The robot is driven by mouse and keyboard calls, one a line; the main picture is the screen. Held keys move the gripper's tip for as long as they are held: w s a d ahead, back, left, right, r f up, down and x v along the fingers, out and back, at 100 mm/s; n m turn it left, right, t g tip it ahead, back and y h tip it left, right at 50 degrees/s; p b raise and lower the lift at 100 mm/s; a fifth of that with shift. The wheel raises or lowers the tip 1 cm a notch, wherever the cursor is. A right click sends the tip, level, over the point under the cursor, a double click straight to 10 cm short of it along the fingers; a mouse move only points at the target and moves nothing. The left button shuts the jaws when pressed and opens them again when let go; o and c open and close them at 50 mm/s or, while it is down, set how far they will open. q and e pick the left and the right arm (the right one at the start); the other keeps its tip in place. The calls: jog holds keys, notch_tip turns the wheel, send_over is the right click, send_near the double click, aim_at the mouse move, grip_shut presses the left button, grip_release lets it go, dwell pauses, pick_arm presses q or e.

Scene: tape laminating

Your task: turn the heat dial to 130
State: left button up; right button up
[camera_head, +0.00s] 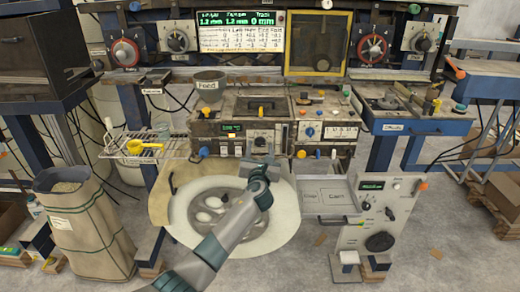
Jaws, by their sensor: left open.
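My left gripper (262,155) is open, right in front of and just below that knob. I cannot tell whether the fingers touch it. A blue-ringed dial (310,131) sits farther right on the console. A grey panel (400,215) at the lower right has a display, small knobs and a large black knob (380,242). The labels are too small to read, so I cannot tell which one is the heat dial. My right gripper is out of view.
A pot marked Feed (209,86) stands on the console's left. A readout board (240,32) hangs above. A large sack (80,225) stands at the left.

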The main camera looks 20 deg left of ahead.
pick_arm(q)
jog(key=shift+w+a, duration=0.1)
jog(key=shift+w, duration=0.15)
jog(key=shift+c, duration=0.7)
jog(key=c, duration=0.9)
